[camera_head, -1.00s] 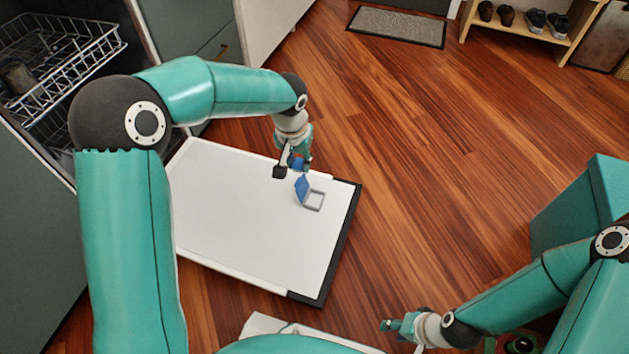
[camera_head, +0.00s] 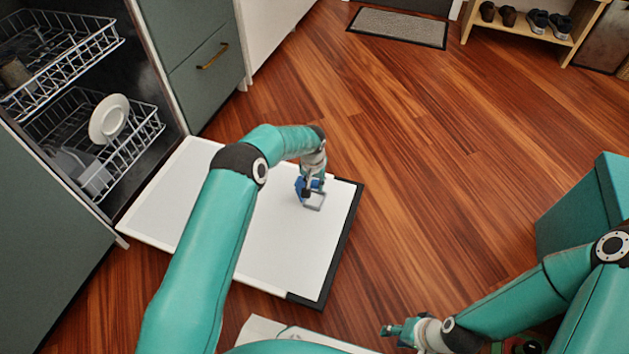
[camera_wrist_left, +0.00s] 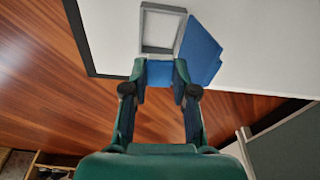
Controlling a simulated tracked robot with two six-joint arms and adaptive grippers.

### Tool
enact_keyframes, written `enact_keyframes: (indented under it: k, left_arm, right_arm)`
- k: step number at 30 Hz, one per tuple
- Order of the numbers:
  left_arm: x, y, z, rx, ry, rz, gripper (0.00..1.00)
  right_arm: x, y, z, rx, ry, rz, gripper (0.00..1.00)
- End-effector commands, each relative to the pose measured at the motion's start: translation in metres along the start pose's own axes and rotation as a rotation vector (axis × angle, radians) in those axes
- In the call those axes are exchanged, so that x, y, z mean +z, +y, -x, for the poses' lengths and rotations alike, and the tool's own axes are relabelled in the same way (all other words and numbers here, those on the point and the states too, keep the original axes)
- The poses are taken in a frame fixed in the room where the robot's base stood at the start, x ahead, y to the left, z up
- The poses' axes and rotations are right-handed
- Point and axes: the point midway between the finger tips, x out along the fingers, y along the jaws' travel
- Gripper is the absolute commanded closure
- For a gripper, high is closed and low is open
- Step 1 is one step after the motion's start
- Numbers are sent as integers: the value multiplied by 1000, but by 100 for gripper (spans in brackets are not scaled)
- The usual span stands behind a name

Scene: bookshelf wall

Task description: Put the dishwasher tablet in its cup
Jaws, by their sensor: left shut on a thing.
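The tablet (camera_wrist_left: 160,73) is a blue block between the fingertips of my left gripper (camera_wrist_left: 160,82), which is shut on it. The cup (camera_wrist_left: 144,31) is a grey square frame on the white open dishwasher door (camera_head: 275,235). Its blue lid (camera_wrist_left: 201,50) stands open at one side. In the wrist view the tablet is right beside the cup's near edge, and I cannot tell its height above it. In the head view my left gripper (camera_head: 308,190) partly covers the cup (camera_head: 314,206) and lid. My right gripper (camera_head: 388,331) is low in the picture, away from the door; its opening is unclear.
Dishwasher racks (camera_head: 95,130) with a white plate (camera_head: 108,118) stand at the left. The door's dark edge (camera_head: 342,240) borders the wooden floor. A teal box (camera_head: 585,205) is at the right. A shoe rack (camera_head: 525,30) is at the back.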

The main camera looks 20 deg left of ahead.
Motion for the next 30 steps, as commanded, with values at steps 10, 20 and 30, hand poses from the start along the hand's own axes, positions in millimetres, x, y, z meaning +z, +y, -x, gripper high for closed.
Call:
enact_keyframes:
  k: [10, 20, 30]
  left_arm:
    - [5, 0, -36, 0, 1, 1, 90]
    - [9, 0, -59, 0, 1, 0, 90]
    - [9, -1, -60, 0, 1, 1, 90]
  right_arm:
    - [0, 7, -20, 0, 0, 0, 60]
    - [0, 12, -34, 0, 0, 0, 60]
    - [0, 12, -35, 0, 0, 0, 60]
